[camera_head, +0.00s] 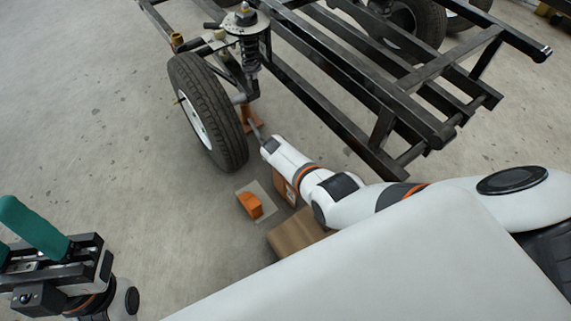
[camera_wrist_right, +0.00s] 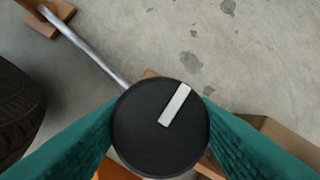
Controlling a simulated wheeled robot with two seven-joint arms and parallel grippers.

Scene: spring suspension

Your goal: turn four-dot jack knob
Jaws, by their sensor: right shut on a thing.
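A round black knob (camera_wrist_right: 150,140) with a white bar mark fills the lower middle of the right wrist view. No dots show on its visible face. The teal fingers of my right gripper (camera_wrist_right: 160,112) are shut on the knob, one on each side. A silver rod (camera_wrist_right: 90,48) runs from behind the knob to an orange-brown jack (camera_wrist_right: 48,14) at the upper left. In the head view the jack (camera_head: 247,118) stands beside the tyre, and my right arm hides the knob. My left gripper (camera_head: 35,232) is at the lower left, away from the jack; its opening is unclear.
A tyre (camera_head: 208,110) and black chassis frame (camera_head: 340,95) with a spring (camera_head: 250,55) stand close to my right arm. An orange block (camera_head: 250,205) and a cardboard box (camera_head: 297,233) are on the floor nearby. The floor at left is clear.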

